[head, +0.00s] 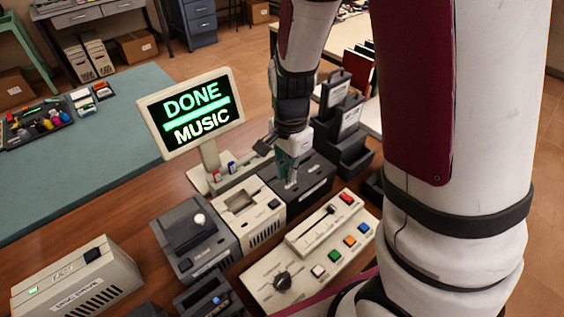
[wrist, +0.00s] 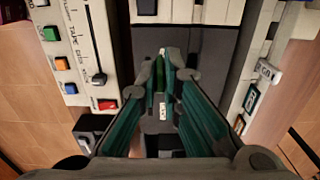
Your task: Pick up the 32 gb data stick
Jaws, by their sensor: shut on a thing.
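My gripper (head: 291,178) points down over the dark grey device (head: 318,186) behind the button panel. In the wrist view my gripper (wrist: 163,72) has its teal fingers drawn together at the tips. They are shut on a small narrow stick (wrist: 163,108) with a white label and a green part. The label's text is too small to read, so I cannot confirm the 32 gb marking. The fingers hide much of the stick, and I cannot tell whether it touches the device below. Other small sticks, one red (head: 217,176) and one blue (head: 232,167), stand in a rack below the screen.
A screen (head: 191,112) reading "DONE MUSIC" stands left of my gripper. A button panel (head: 311,248) with a slider and knob is in front. Light and dark devices (head: 195,238) crowd the wooden table. Dark holders (head: 346,148) stand behind right. The teal mat (head: 108,150) is partly clear.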

